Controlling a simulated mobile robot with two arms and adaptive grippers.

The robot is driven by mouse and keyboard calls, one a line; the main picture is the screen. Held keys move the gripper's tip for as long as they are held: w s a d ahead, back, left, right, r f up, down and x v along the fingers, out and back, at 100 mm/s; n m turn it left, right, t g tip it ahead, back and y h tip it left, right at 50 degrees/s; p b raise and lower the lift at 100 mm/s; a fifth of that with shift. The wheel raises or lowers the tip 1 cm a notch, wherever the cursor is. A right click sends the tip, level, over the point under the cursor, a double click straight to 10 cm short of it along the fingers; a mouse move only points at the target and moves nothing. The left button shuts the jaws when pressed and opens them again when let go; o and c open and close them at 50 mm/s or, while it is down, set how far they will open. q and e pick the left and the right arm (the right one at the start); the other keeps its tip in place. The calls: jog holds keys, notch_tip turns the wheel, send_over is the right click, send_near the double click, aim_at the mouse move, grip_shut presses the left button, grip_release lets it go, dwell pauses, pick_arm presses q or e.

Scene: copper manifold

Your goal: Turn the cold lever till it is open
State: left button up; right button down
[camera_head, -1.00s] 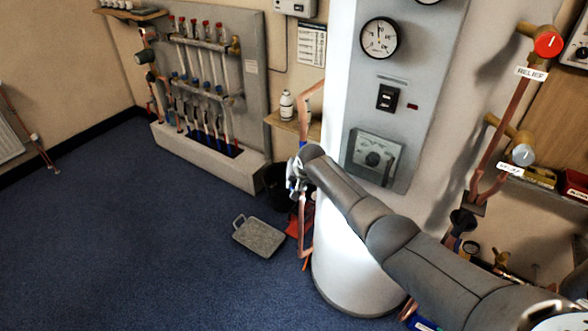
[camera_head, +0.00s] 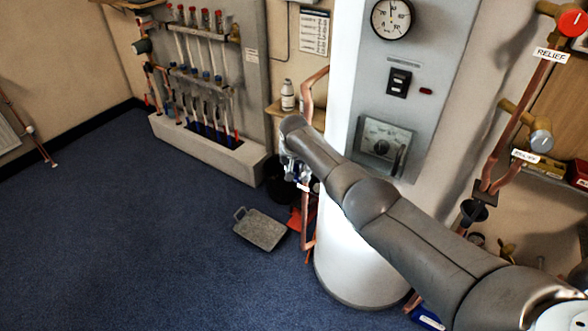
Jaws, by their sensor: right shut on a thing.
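My right arm reaches in from the lower right across the white cylinder (camera_head: 352,262). My right gripper (camera_head: 297,175) is small and partly hidden at the cylinder's left side, below my wrist, beside an upright copper pipe (camera_head: 308,228). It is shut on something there. A bit of blue shows by the fingers, which fits the cold lever, but the lever's shape and angle are hidden or too small to read. My left gripper is not in view.
A dark bucket (camera_head: 279,185) stands behind the gripper, and a grey tray (camera_head: 260,230) lies on the blue floor. A shelf with a white bottle (camera_head: 287,95) is behind my wrist. The manifold board (camera_head: 252,80) is at the back left. The left floor is clear.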

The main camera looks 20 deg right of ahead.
dwell(0.3)
jog(key=c, duration=1.4)
grip_release()
jog(key=shift+r, duration=0.1)
jog(key=shift+v, duration=5.85)
jog(key=shift+a, duration=0.1)
